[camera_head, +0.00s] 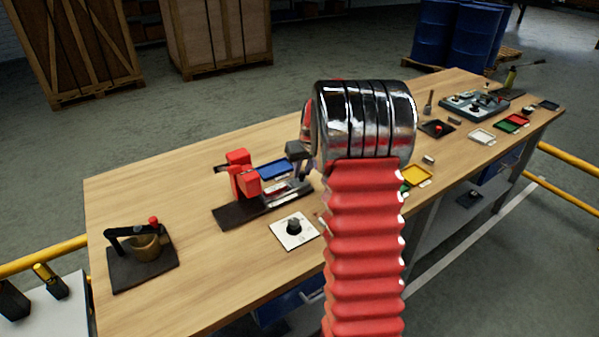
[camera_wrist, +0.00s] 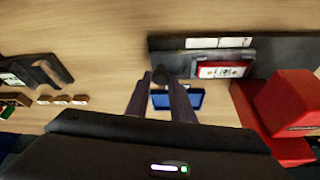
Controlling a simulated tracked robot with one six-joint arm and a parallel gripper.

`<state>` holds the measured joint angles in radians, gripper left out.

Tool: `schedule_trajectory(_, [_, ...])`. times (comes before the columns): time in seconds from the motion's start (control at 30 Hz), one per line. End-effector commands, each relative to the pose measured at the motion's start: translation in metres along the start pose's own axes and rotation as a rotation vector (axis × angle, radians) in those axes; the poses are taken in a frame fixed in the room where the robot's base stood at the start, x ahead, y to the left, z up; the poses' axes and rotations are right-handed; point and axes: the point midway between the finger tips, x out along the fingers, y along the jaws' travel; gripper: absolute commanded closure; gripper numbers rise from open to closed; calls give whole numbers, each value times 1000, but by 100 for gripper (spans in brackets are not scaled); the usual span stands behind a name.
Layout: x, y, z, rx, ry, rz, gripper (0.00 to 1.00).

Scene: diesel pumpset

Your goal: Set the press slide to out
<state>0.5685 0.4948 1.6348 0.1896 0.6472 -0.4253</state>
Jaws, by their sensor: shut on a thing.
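The red press (camera_head: 247,180) stands on a dark base (camera_head: 232,215) near the middle of the bench in the head view. Its red body also shows at the right of the wrist view (camera_wrist: 290,105). The press slide (camera_wrist: 222,68), a red and grey piece with a pale label, lies along the dark base. A dark round knob (camera_wrist: 160,74) is at its left end. My gripper (camera_wrist: 159,84) is shut on this knob, with one finger on each side. In the head view my gripper (camera_head: 300,168) is partly hidden beside the wrist, at the right end of the press.
A blue tray (camera_head: 275,169) lies just behind the press. A white plate with a black knob (camera_head: 294,230) lies in front.

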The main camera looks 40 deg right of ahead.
Motion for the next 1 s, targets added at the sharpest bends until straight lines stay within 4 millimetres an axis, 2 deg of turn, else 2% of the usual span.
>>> schedule_trajectory(0.07, [-1,5,-2,2,9,9,100])
schedule_trajectory(0.1, [-1,6,-2,2,9,9,77])
schedule_trajectory(0.37, [-1,4,-2,0,6,6,60])
schedule_trajectory(0.73, [-6,2,-2,-1,6,5,60])
schedule_trajectory(0.87, [-18,2,-2,-1,6,5,60])
schedule_trajectory(1.0, [-40,1,-2,-2,7,5,60])
